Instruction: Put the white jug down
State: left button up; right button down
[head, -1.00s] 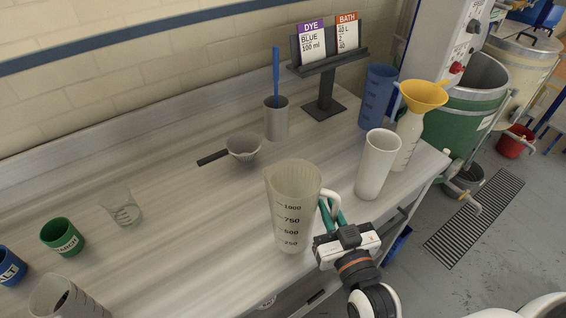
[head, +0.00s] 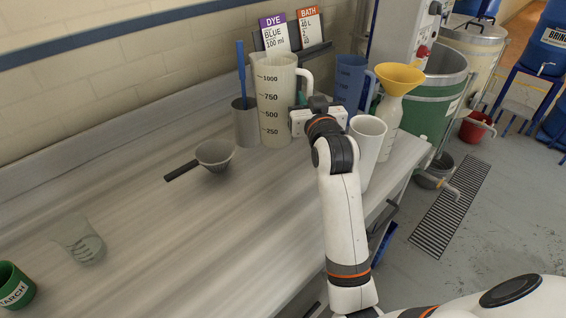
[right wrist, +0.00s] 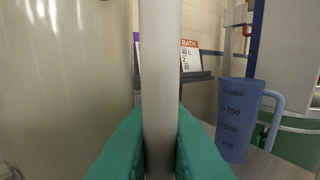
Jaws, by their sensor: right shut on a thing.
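The white jug (head: 275,105), translucent with a black scale from 250 to 1000, is upright at the back of the bench, in front of the card stand. My right gripper (head: 302,101) is shut on the jug's handle from the right. In the right wrist view, the teal fingers (right wrist: 160,150) close on both sides of the pale handle (right wrist: 158,70), and the jug's body (right wrist: 65,80) fills the left. I cannot tell whether the jug's base touches the bench. My left gripper is not in view.
A grey beaker with a blue stick (head: 245,125) stands close left of the jug. The blue jug (head: 349,84), white cup (head: 366,148) and bottle with yellow funnel (head: 391,105) stand to the right. A strainer (head: 215,155) lies in front left. The bench's front middle (head: 210,240) is clear.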

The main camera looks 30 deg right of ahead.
notch_tip(320, 180, down, 9)
jog(key=shift+f, duration=0.3)
jog(key=c, duration=1.5)
grip_release()
jog(key=b+v, duration=0.1)
jog(key=v, duration=1.1)
jog(key=shift+s, duration=0.1)
